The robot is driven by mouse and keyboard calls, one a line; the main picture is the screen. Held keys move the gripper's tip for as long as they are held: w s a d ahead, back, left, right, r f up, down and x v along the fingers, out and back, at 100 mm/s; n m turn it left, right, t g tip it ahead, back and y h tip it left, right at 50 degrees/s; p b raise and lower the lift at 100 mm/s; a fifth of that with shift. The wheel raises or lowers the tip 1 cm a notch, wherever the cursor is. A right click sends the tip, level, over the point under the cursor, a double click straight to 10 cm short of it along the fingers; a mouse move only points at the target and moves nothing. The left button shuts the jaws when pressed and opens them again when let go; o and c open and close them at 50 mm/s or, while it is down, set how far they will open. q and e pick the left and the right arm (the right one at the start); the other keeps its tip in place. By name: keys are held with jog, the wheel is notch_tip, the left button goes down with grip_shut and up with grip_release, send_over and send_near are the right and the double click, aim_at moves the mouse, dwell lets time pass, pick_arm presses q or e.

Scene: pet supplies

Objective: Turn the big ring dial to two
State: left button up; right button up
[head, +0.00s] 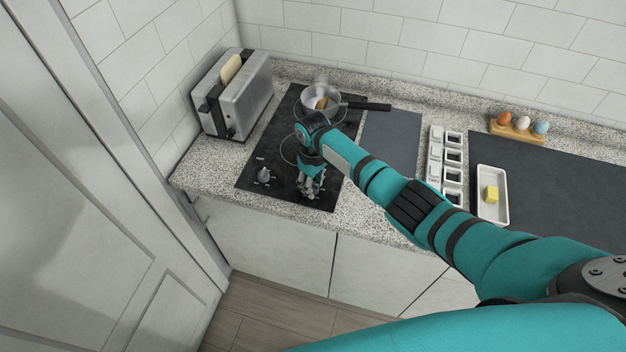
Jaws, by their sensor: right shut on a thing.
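The black cooktop (256,160) lies on the counter with two burner positions. My right gripper (311,190) points down at its front right and is shut on a dial there. That dial is almost wholly hidden by the fingers, so its mark and setting cannot be read. A second, silver dial (264,175) stands free at the front left. A burner ring (284,152) shows partly behind my right wrist. My left gripper is out of view.
A pot (321,104) with brown food sits on the back burner, its handle (368,106) pointing right. A toaster (236,95) holding bread stands left. Square white dishes (436,152), a butter tray (492,210) and an egg holder (514,131) are right.

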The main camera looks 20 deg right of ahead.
jog(key=m, duration=0.3)
jog(key=shift+m+p, duration=0.35)
jog(key=shift+m, duration=0.05)
jog(key=m, duration=0.5)
jog(key=shift+m, duration=0.3)
jog(key=shift+r, duration=0.1)
jog(key=o, duration=1.1)
jog(key=shift+o, duration=0.2)
jog(key=shift+r, duration=0.15)
notch_tip(320, 180, up, 12)
jog(key=shift+f, duration=0.2)
